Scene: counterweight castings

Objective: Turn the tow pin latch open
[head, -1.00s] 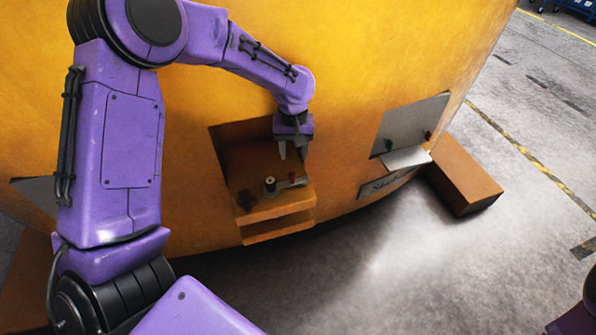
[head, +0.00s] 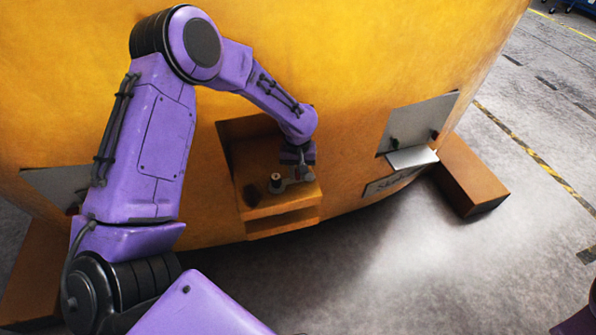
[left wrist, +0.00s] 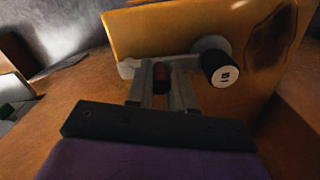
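The tow pin latch is a grey lever (left wrist: 128,68) in a recess of the big yellow casting. It carries a red knob (left wrist: 161,78) near one end and meets a dark round pin with a pale marked top (left wrist: 222,72) at the other. The pin also shows in the head view (head: 276,184). My left gripper (left wrist: 163,85) is lowered at the latch, one finger on each side of the red knob. Its fingers look apart, and I see no clear contact with the knob. In the head view my left gripper (head: 298,177) hides the knob. My right gripper is out of view.
The yellow casting (head: 360,70) fills the back. The recess has a ledge (head: 280,207) below the latch and walls close around my wrist. The floor in front is clear.

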